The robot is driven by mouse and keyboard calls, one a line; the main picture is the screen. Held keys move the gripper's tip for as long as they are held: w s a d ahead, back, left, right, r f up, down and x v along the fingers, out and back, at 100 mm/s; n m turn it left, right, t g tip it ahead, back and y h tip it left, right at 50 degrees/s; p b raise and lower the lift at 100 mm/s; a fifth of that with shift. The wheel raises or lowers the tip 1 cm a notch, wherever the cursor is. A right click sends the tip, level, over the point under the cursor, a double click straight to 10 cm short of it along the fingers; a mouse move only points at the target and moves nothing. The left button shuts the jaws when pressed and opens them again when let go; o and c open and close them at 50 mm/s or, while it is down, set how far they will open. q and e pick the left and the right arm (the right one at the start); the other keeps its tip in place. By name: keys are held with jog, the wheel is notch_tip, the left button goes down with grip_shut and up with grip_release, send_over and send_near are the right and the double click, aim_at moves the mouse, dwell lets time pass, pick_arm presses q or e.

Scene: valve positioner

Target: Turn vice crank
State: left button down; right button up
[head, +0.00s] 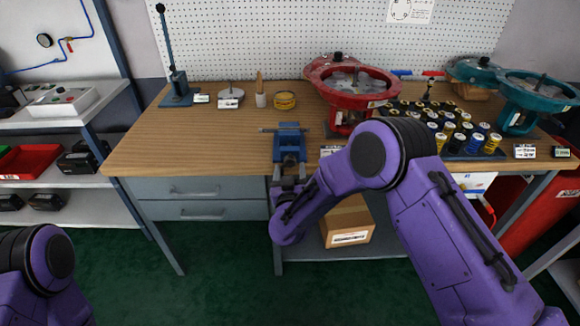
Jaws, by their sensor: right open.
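A blue vice (290,142) is mounted at the front edge of the wooden workbench. A thin bar lies across its rear part, near the blue jaw block. My right gripper (288,172) is at the front end of the vice, just below the bench edge, with my purple right arm reaching in from the right. It is open, and its fingers are small in the picture. The vice crank is hidden or too small to make out at the gripper, so I cannot tell whether the fingers touch it. My left gripper is not in view; only part of my left arm shows at lower left.
On the workbench (190,140) stand a red valve body (345,100), teal valve parts (520,92), a rack of several cylinders (455,140) and a blue lever stand (178,90). Drawers (195,190) and a cardboard box (347,222) are below. The bench's left front is clear.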

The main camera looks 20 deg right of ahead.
jog(key=shift+x, duration=0.95)
jog(key=c, duration=1.1)
jog(key=shift+o, duration=0.2)
jog(key=shift+f+m, duration=0.1)
jog(key=shift+m, duration=0.3)
